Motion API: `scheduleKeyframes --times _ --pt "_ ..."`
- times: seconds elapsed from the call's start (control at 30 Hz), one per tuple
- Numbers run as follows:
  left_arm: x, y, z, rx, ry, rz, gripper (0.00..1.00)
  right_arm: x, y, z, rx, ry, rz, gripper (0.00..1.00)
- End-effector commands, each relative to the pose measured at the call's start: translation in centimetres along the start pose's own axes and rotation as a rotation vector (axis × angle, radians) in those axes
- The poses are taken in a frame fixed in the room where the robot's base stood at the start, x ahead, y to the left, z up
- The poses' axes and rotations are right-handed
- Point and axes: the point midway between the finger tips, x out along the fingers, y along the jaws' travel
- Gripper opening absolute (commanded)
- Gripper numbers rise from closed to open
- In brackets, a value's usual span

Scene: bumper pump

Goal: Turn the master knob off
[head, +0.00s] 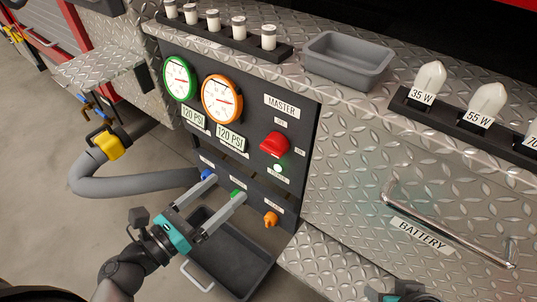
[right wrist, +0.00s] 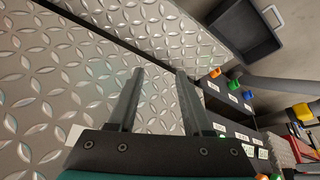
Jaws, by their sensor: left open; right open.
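The red master knob (head: 274,144) is on the dark pump panel (head: 300,118), below the MASTER label. A small label sits above it and another to its right; its exact pointing direction is hard to read. A green light (head: 278,168) shows just below it. My left gripper (head: 226,186) is open in front of the lower panel, below and left of the master knob, its fingertips close to the blue and green knobs. My right gripper (right wrist: 160,72) is open and empty over diamond plate in the right wrist view; only its top shows at the head view's bottom edge. Neither gripper touches the master knob.
A blue knob (head: 207,174), a green knob (head: 236,193) and an orange knob (head: 271,219) line the lower panel. Two gauges (head: 221,98) are at the upper left. A dark bin (head: 236,262) lies below. A chrome handle (head: 440,222) juts from the BATTERY door. A grey tray (head: 347,62) sits above.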

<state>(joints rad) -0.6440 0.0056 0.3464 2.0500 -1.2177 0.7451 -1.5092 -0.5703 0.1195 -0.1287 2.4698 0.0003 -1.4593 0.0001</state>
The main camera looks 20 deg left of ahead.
Motion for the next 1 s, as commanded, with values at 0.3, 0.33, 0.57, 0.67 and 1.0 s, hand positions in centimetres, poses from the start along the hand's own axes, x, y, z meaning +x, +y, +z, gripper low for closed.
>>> scheduleKeyframes --times 0.3,0.33,0.57,0.67,1.0 --pt "5.7 0.0 0.1 -0.002 -0.005 -0.001 0.96 0.6 -0.6 -0.7 -0.007 0.054 -0.015 0.5" --pt "6.3 0.0 0.2 -0.004 -0.006 -0.001 0.96 0.6 -0.7 -0.8 -0.007 0.059 -0.016 0.5" --pt "10.4 0.1 0.1 -0.006 -0.006 0.0 0.96 1.1 -1.1 -1.3 -0.011 0.104 -0.029 0.5" --pt "11.9 0.0 0.1 -0.007 -0.005 0.001 0.96 1.3 -1.4 -1.6 -0.013 0.126 -0.034 0.5" --pt "14.4 0.0 0.1 -0.007 -0.002 0.002 0.96 1.7 -1.9 -2.3 -0.015 0.179 -0.048 0.5"
